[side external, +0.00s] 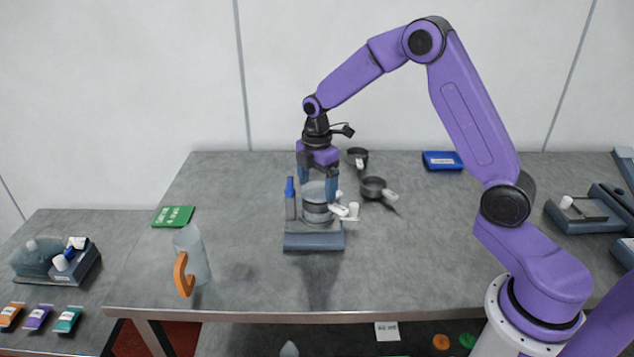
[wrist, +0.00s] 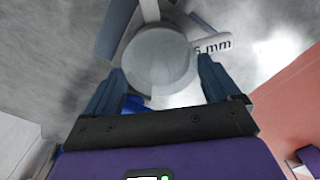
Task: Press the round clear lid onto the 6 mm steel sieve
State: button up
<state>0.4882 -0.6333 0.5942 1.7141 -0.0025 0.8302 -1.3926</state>
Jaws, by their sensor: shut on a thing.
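My gripper (side external: 318,196) points down over the grey stand (side external: 314,241) and is shut on the round clear lid (side external: 315,188). In the wrist view the lid (wrist: 157,60) is a pale translucent disc between the two blue fingers (wrist: 160,70). The steel sieve (side external: 317,212) is a grey round body on the stand, directly below the lid. Its white label shows in the wrist view beside the lid, reading "mm" with the digit partly hidden. The lid covers most of the sieve there. I cannot tell whether lid and rim touch.
A blue-capped marker-like thing (side external: 290,200) stands upright close left of the gripper. A clear jug (side external: 193,257) with an orange handle stands at front left.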

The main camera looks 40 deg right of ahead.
jog(key=shift+f, duration=0.5)
dwell(0.5)
jog(key=o, duration=0.8)
jog(key=shift+c, duration=0.2)
jog(key=shift+r, duration=3.55)
notch_tip(320, 180, up, 17)
jog(key=shift+r, duration=0.2)
